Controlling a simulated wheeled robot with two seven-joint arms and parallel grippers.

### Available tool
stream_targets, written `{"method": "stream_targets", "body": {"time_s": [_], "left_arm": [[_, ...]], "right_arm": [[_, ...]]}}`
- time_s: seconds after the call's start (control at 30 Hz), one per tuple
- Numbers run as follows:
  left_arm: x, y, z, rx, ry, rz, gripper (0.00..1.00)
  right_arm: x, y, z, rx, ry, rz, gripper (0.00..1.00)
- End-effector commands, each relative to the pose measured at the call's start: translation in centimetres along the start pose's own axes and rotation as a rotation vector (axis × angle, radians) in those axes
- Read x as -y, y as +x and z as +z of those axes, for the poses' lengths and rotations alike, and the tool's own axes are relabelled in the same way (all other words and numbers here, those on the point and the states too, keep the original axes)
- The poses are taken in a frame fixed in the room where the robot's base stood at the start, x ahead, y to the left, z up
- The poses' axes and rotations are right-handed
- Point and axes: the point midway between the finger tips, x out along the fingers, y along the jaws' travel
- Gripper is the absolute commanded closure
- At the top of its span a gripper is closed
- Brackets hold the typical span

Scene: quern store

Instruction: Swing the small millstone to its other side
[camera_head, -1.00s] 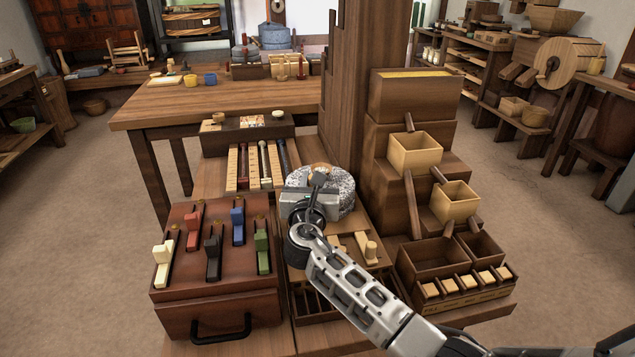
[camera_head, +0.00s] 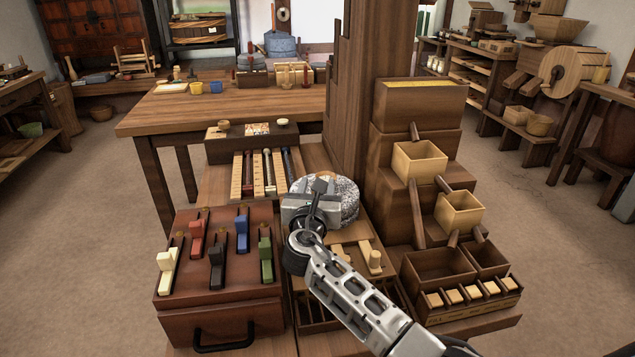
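The small millstone (camera_head: 347,196) is a round, speckled grey-white stone near the middle of the low work table. It shows to the right of and behind my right gripper (camera_head: 313,190), whose arm comes in from the lower right. The gripper body covers the stone's left and front part. Its fingertips are hidden, so I cannot tell whether they are open, shut, or touching the stone. My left gripper is not in view.
A red-brown box (camera_head: 220,265) with several coloured sliders stands to the left. A wooden rack (camera_head: 262,172) with rods lies behind. Stepped wooden boxes (camera_head: 420,110) and a tall post (camera_head: 355,90) stand at right and behind. A slotted tray (camera_head: 330,300) lies in front.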

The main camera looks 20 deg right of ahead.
Motion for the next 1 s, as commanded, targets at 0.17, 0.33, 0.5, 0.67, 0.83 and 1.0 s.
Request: {"method": "stream_targets", "body": {"time_s": [0.17,0.33,0.5,0.67,0.83,1.0], "left_arm": [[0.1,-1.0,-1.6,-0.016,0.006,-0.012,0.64],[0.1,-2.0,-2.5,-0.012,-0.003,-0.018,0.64],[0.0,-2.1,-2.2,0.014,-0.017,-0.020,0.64],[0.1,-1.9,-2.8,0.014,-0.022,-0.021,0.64],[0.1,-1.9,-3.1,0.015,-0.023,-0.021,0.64],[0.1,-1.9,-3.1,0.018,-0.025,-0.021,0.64]], "right_arm": [[0.0,0.0,3.5,0.004,0.004,0.001,0.58],[0.4,-3.0,6.6,0.002,0.003,0.002,0.58],[0.8,-5.9,9.3,-0.001,0.001,0.004,0.58],[1.4,-9.4,10.8,-0.001,0.001,0.003,0.58],[1.8,-12.2,11.9,0.000,0.000,0.002,0.58],[2.0,-13.6,12.4,0.000,0.000,0.001,0.58]]}}
